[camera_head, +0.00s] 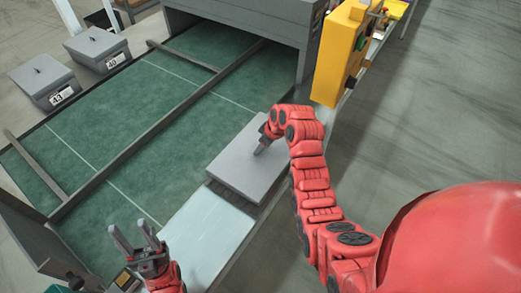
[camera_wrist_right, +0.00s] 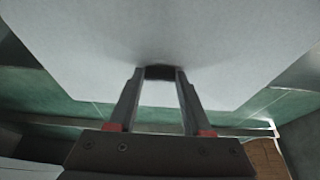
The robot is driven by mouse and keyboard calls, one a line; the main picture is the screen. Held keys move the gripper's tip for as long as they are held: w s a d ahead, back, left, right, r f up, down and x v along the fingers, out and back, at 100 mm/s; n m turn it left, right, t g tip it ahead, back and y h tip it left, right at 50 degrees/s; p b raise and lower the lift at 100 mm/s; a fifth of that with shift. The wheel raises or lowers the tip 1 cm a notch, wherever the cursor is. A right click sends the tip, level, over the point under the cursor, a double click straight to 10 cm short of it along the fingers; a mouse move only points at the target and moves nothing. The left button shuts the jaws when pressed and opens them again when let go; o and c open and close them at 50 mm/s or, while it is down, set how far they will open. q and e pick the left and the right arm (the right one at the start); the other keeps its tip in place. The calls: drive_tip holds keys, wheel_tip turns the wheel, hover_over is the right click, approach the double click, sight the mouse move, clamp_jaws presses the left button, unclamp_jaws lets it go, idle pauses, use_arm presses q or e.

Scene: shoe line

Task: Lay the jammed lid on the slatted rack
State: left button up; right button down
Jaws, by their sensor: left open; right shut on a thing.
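The lid is a flat pale grey square panel (camera_head: 230,166) at the right edge of the green line in the head view. It fills the upper part of the right wrist view (camera_wrist_right: 170,35). My right gripper (camera_head: 262,148) is shut on it, near the middle of its upper face; in the wrist view the two fingers (camera_wrist_right: 160,76) meet a small dark part on its face. Whether the lid touches what is below is unclear. My left gripper (camera_head: 137,240) is open and empty at the lower left. I cannot make out a slatted rack.
Two grey lidded boxes, marked 43 (camera_head: 47,82) and 40 (camera_head: 98,48), stand left of the green conveyor (camera_head: 150,120). Metal rails cross the conveyor. A grey machine hood (camera_head: 250,25) and yellow control box (camera_head: 340,55) stand at the back. A pale strip (camera_head: 205,237) lies in front.

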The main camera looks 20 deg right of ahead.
sight(261, 153)
drive_tip(key=f, duration=0.1)
drive_tip(key=f+p, duration=0.2)
drive_tip(key=shift+s+a, duration=0.1)
drive_tip(key=shift+a, duration=0.15)
drive_tip(key=shift+f, duration=0.2)
drive_tip(key=shift+f, duration=0.15)
drive_tip(key=shift+c, duration=1.7)
unclamp_jaws()
